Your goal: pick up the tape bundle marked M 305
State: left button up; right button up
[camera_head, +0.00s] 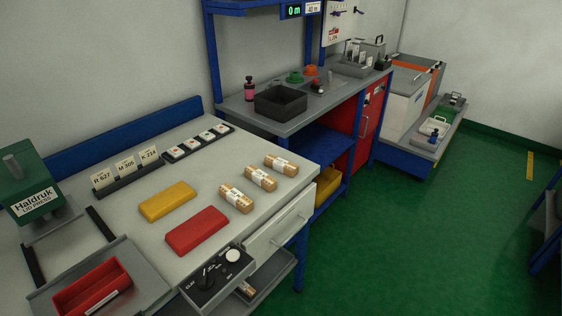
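Three tan tape bundles with white labels lie apart in a slanting row near the right edge of the grey worktable: a near bundle (236,199), a middle bundle (261,179) and a far bundle (282,165). Their label print is too small to read, so I cannot tell which is M 305. Part of a similar tan item (246,289) shows on the lower shelf, mostly hidden. A card marked M 305 (126,167) stands between cards R 627 and K 214 in a dark holder. Neither gripper is in view.
A yellow block (167,201) and a red block (197,231) lie left of the bundles. A control box (217,276) sits at the front edge, a red tray (92,287) and green press (28,184) at left. A black bin (280,102) stands on the back bench.

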aim_at(237, 199)
jog(key=u, duration=0.55)
jog(key=i+l+u, duration=0.1)
jog(key=l+u, duration=0.35)
jog(key=l, duration=0.2)
jog(key=l+u, duration=0.4)
jog(key=l, duration=0.25)
